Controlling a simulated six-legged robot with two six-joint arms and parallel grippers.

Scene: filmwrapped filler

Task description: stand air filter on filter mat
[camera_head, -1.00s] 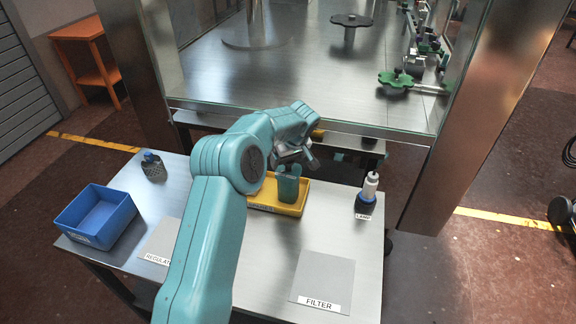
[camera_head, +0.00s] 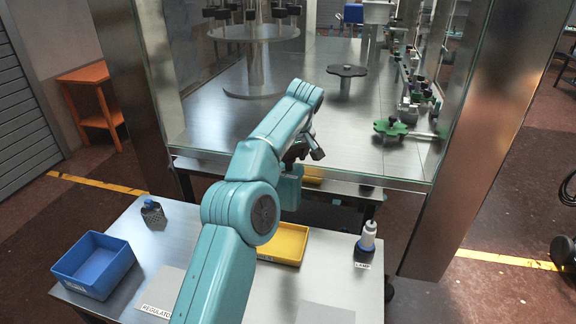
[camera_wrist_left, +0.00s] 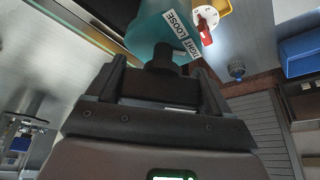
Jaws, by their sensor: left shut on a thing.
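The air filter, a teal body (camera_head: 290,192), hangs below my left gripper (camera_head: 297,162) in the head view. In the left wrist view my left gripper (camera_wrist_left: 162,85) is shut on the dark neck of the teal filter (camera_wrist_left: 150,25). My forearm hides part of the filter and tray in the head view. The filter mat, a grey square (camera_head: 325,314), lies bare at the bottom edge of the head view, partly cut off. My right gripper is not in view.
A yellow tray (camera_head: 293,246) sits mid-table. A blue bin (camera_head: 92,264) and a dark blue-topped item (camera_head: 153,214) are at left. A lamp (camera_head: 367,240) stands at right. A grey regulator mat (camera_head: 166,284) is at front left. A glazed metal cabinet stands behind.

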